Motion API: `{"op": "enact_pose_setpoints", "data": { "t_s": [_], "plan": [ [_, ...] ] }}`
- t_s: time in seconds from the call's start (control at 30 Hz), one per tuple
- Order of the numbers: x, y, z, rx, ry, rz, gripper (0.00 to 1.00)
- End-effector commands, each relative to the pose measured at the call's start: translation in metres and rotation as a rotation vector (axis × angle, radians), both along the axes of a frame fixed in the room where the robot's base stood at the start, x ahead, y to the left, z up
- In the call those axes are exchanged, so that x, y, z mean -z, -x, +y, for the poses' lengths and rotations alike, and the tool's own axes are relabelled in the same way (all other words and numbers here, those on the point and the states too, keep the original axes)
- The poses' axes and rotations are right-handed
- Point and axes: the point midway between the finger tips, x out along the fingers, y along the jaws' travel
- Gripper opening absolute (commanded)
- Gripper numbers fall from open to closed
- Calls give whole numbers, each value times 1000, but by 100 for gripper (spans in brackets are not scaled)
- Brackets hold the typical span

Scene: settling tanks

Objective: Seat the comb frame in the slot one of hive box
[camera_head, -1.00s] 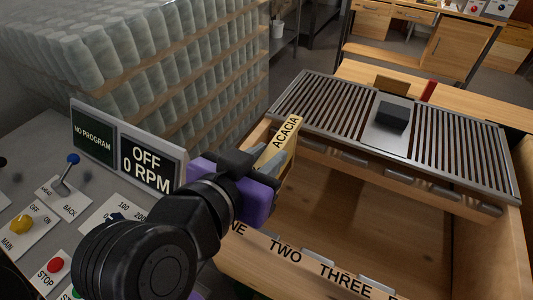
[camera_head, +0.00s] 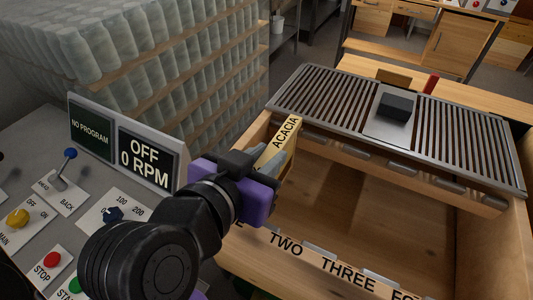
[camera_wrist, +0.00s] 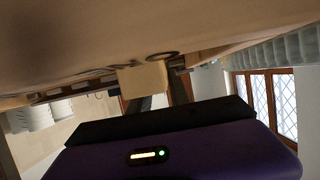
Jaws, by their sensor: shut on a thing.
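The comb frame (camera_head: 281,142) shows as a light wooden bar labelled ACACIA in the head view; what hangs under it is hidden by my arm. My gripper (camera_head: 262,165) is shut on it, at the near end of the bar. The hive box (camera_head: 503,245) is an open wooden box with slot labels TWO, THREE and part of a further one along its near rim. The frame is over the box's left side. The slot one label is mostly covered by my arm. In the wrist view, a pale wooden piece (camera_wrist: 143,77) shows beyond my purple gripper body; whether the frame is seated cannot be told.
A metal slatted grid (camera_head: 456,135) with a dark block (camera_head: 397,106) lies across the far part of the box. A control panel (camera_head: 125,148) reading OFF 0 RPM stands close at left, with stacked jars (camera_head: 165,75) behind it. The box's middle is empty.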

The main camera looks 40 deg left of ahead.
Motion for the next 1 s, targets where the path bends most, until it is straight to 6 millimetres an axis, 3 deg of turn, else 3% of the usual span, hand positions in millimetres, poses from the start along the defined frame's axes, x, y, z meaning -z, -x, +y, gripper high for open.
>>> {"op": "enact_pose_setpoints", "data": {
  "t_s": [1.0],
  "plan": [
    [21,0,0,0,-3,-2,0]
  ]
}}
